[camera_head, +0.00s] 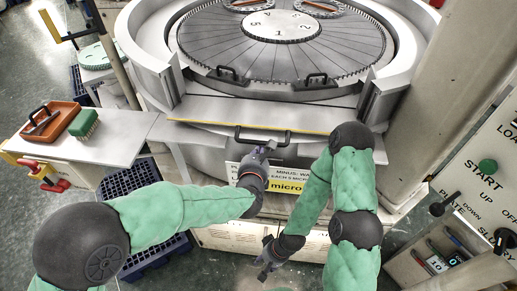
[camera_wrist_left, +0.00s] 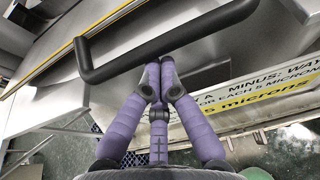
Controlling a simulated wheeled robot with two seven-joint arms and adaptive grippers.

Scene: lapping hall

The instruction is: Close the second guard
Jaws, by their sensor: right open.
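A grey front guard (camera_head: 260,112) with a yellow edge lies folded outward below the round lapping plate (camera_head: 275,42). Its black bar handle (camera_head: 262,132) hangs at the front edge; the handle also crosses the top of the left wrist view (camera_wrist_left: 165,42). My left gripper (camera_head: 265,151) is just below the handle. In the left wrist view its purple fingers (camera_wrist_left: 159,72) are together at the tips, right at the bar; whether they touch it I cannot tell. My right gripper (camera_head: 268,258) is open and empty, low in front of the machine.
Curved side walls (camera_head: 150,48) flank the plate. A side table (camera_head: 115,135) at left bears an orange tray (camera_head: 48,122) and a green brush (camera_head: 84,123). Blue crates (camera_head: 130,178) stand below it. A control panel (camera_head: 480,150) with a green START button is at right, beside a thick column (camera_head: 420,90).

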